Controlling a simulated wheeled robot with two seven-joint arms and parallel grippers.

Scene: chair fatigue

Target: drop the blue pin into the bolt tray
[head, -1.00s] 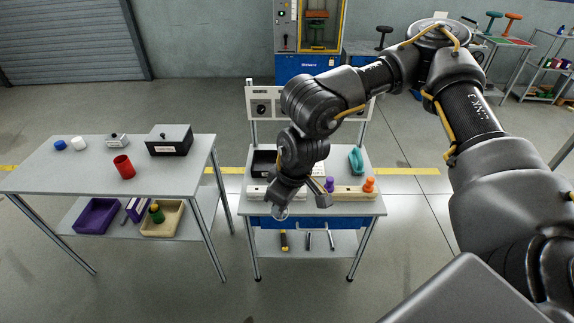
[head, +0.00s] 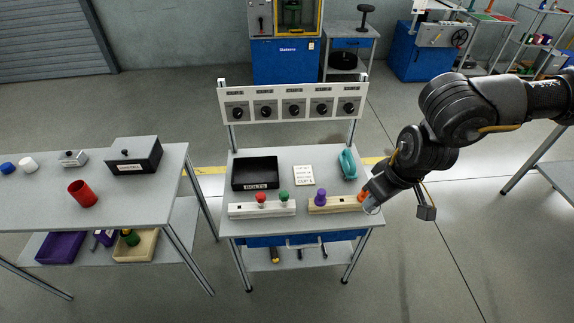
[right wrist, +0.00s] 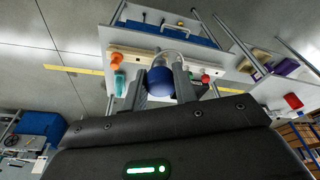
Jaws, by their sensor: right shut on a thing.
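The black bolt tray (head: 255,187), marked BOLTS, sits at the left back of the middle table and looks empty. My right gripper (head: 371,205) is at the table's right front corner, beside the orange pin (head: 364,196), well to the right of the tray. In the right wrist view my right gripper (right wrist: 160,78) is shut on the blue pin (right wrist: 160,84), whose round blue head shows between the fingers. The pin cannot be made out in the head view. My left gripper is not in view.
A white block (head: 235,210) holds red and green pins; a wooden block (head: 330,205) holds a purple pin (head: 320,198) and the orange one. A card (head: 303,175) and a teal object (head: 348,163) lie behind. A dial panel (head: 293,92) rises at the back.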

